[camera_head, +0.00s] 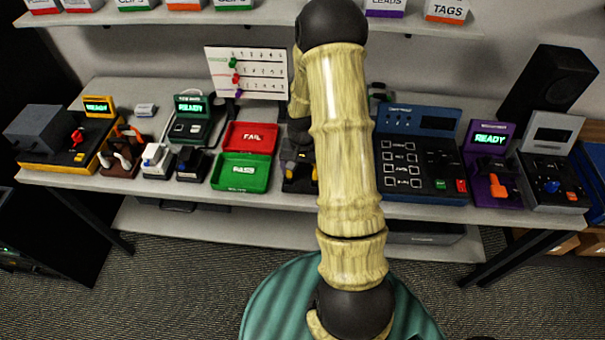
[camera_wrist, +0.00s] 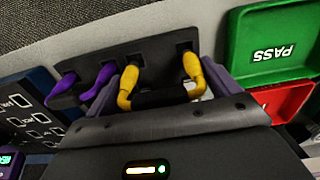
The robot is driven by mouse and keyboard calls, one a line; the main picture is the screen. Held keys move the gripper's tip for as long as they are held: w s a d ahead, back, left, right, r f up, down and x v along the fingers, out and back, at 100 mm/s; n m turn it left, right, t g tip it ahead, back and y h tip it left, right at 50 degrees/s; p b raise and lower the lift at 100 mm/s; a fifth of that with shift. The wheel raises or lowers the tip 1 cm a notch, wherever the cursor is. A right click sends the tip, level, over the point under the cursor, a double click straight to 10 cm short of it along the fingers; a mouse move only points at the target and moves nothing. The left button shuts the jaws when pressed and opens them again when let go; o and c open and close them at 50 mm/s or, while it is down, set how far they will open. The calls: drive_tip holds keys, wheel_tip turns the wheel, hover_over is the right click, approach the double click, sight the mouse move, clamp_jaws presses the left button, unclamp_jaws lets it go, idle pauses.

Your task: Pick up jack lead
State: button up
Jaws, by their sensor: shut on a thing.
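A lead with two yellow plug ends (camera_wrist: 192,68) stands in a black rack (camera_wrist: 150,58) in the wrist view. A dark section runs between its ends, close to my gripper. My gripper (camera_wrist: 163,85) is shut on this lead, one finger showing beside the right yellow end. The yellow ends still meet the rack's openings. A purple-ended lead (camera_wrist: 104,78) sits in the same rack to the left, clear of the grip. No label shows which is the jack lead. In the head view the rack (camera_head: 298,178) is partly hidden behind my arm.
A green PASS tray (camera_head: 240,174) and a red FAIL tray (camera_head: 250,138) lie left of the rack. A blue tester (camera_head: 414,155) stands close on its right. A white board (camera_head: 248,70) stands behind. More devices line both sides of the bench.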

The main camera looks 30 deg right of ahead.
wheel_tip(320, 180, up, 7)
drive_tip(key=shift+b, duration=0.5)
drive_tip(key=shift+r+p, duration=1.35)
drive_tip(key=shift+r, duration=0.15)
